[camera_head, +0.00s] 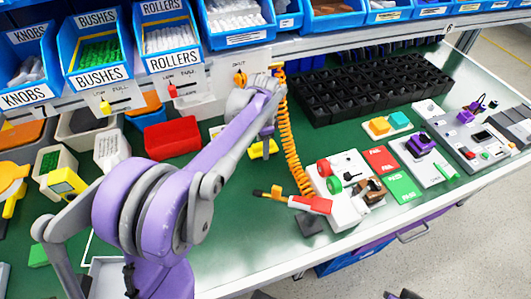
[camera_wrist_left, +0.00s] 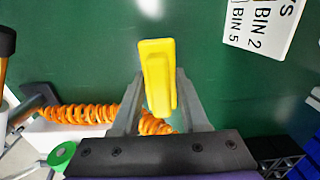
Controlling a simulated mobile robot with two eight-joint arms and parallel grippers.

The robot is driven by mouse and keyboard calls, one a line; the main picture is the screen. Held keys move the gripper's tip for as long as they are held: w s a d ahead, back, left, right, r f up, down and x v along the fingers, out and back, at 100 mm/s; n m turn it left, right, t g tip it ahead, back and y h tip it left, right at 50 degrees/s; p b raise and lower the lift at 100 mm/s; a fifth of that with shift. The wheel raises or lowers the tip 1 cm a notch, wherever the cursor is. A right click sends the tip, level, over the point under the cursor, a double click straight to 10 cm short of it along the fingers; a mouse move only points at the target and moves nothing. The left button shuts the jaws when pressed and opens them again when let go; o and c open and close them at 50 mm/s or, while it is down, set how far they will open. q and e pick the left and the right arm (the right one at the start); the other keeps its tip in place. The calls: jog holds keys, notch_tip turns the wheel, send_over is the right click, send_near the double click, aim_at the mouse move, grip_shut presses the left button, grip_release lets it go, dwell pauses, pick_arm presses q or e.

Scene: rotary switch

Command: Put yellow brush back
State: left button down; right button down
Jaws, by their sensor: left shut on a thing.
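The yellow brush (camera_head: 263,149) is below my left gripper (camera_head: 267,131) over the green bench, near the top of an orange coiled cord. In the left wrist view the yellow brush (camera_wrist_left: 157,75) stands between the two grey fingers of my left gripper (camera_wrist_left: 158,85), which is shut on it. Its bristles cannot be made out. I cannot tell whether it touches the bench. Small dark parts at the bottom edge of the head view may belong to my right gripper (camera_head: 403,294); its jaws cannot be made out.
The orange coiled cord (camera_head: 293,140) hangs just right of the left gripper. A black compartment tray (camera_head: 380,86) lies at the back right, a white switch fixture (camera_head: 345,205) in front. A red bin (camera_head: 172,139) is at left. Blue parts bins line the shelf above.

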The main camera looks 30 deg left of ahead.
pick_arm(q)
jog(key=shift+w+d+f, duration=0.15)
jog(key=shift+f, duration=0.75)
jog(key=shift+w+d+f, duration=0.1)
jog(key=shift+w+f, duration=0.05)
jog(key=shift+f, duration=0.7)
jog(key=shift+f, duration=0.1)
jog(key=shift+f+b, duration=0.15)
jog(key=shift+b, duration=0.2)
jog(key=shift+c, duration=2.1)
grip_release()
jog(key=shift+r, duration=0.6)
notch_tip(320, 180, up, 11)
jog(key=shift+r+p, duration=0.15)
jog(key=shift+p, duration=0.65)
